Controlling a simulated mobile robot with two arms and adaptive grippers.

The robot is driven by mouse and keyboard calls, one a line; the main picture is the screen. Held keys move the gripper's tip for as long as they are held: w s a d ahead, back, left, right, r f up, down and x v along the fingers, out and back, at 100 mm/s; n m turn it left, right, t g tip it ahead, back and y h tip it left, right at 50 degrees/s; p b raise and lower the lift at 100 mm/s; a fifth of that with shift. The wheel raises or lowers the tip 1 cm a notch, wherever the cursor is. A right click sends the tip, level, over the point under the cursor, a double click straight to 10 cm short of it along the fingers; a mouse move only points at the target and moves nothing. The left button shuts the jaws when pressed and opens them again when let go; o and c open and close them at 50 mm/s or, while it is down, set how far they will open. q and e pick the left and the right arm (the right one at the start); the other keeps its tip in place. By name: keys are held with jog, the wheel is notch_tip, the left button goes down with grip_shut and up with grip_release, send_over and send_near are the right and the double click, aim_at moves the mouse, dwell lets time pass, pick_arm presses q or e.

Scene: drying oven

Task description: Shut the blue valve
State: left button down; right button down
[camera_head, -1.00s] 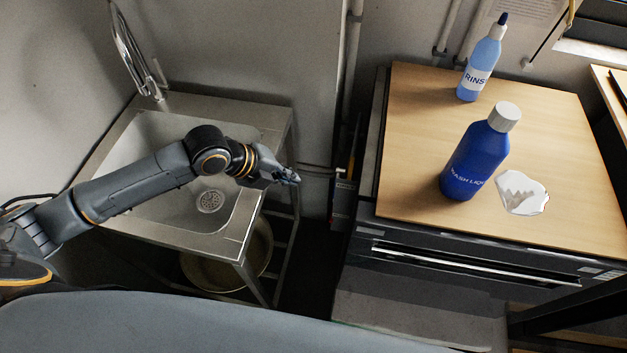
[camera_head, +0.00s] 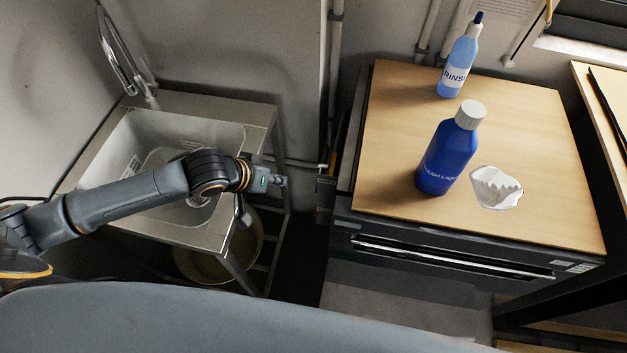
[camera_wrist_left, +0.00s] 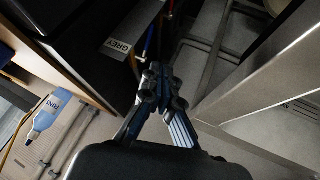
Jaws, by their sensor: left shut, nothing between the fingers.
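My left gripper (camera_head: 280,181) is at the right edge of the sink in the head view, beside the gap between the sink and the wooden-topped cabinet. In the left wrist view its fingers (camera_wrist_left: 157,72) are together and hold nothing. I cannot make out a blue valve handle clearly in either view. My right gripper is not in view.
The metal sink (camera_head: 262,112) has a tap (camera_head: 121,55) and a round basin (camera_head: 190,268) below it. On the cabinet top (camera_head: 400,100) are a dark blue bottle (camera_head: 447,155), a pale rinse bottle (camera_head: 459,65) and a white crumpled piece (camera_head: 496,188). A dark gap separates sink and cabinet.

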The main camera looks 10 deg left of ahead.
pick_arm(q)
jog(key=d+x, duration=0.1)
jog(key=x, duration=1.2)
jog(key=shift+w+d+n, duration=0.15)
jog(key=shift+d+n, duration=0.15)
jog(key=shift+d, duration=0.15)
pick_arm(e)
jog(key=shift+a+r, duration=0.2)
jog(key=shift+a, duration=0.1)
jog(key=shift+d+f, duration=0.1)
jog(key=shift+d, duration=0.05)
pick_arm(q)
jog(key=shift+f+t+b, duration=0.3)
jog(key=shift+t+b, duration=0.1)
jog(key=shift+t, duration=0.3)
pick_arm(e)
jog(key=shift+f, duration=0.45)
